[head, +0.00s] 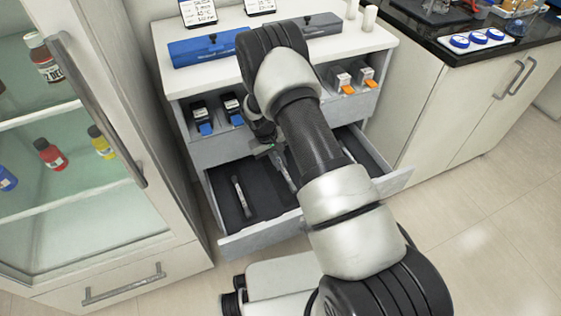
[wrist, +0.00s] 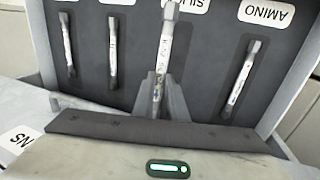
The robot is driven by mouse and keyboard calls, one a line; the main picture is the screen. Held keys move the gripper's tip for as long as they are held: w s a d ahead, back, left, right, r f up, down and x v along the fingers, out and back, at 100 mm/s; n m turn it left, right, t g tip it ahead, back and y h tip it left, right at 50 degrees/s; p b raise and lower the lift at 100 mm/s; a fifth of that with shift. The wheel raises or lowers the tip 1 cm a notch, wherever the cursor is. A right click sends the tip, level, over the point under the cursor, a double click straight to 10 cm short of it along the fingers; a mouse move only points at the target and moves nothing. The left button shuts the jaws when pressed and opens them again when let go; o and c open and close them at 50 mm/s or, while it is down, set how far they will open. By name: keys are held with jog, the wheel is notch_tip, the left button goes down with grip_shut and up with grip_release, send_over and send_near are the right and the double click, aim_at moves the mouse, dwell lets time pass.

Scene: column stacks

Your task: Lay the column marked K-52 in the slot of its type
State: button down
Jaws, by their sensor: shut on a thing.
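My gripper (wrist: 162,88) is shut on a slim silver and white column (wrist: 166,45) over the open drawer (head: 268,238). This column also shows in the head view (head: 283,170), below my wrist. Its upper end overlaps the upside-down label reading SILI (wrist: 185,5); the rest of that label is hidden. I cannot read the mark on the column, nor tell whether it touches the drawer floor. Another column (wrist: 240,78) lies at the right under the AMINO label (wrist: 265,14). Two more columns, one far left (wrist: 68,45) and one beside it (wrist: 113,52), lie in the drawer.
A glass-door cabinet with bottles (head: 60,150) stands at the left. Above the drawer, a shelf holds dark boxes with blue tabs (head: 205,115) and ones with orange tabs (head: 345,80). A blue case (head: 205,48) lies on the white top. My arm hides part of the drawer.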

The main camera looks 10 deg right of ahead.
jog(key=f+b, duration=0.1)
jog(key=f, duration=0.2)
jog(key=w+f+b, duration=0.1)
jog(key=shift+a+f+b, duration=0.2)
jog(key=shift+f+b, duration=0.1)
jog(key=shift+f, duration=0.1)
jog(key=shift+s+f, duration=0.1)
jog(key=shift+f, duration=2.4)
jog(key=c, duration=1.7)
grip_release()
jog(key=p+v, duration=0.4)
jog(key=v, duration=1.3)
jog(key=shift+s+r, duration=0.15)
jog(key=shift+r, duration=0.05)
jog(key=shift+d, duration=0.1)
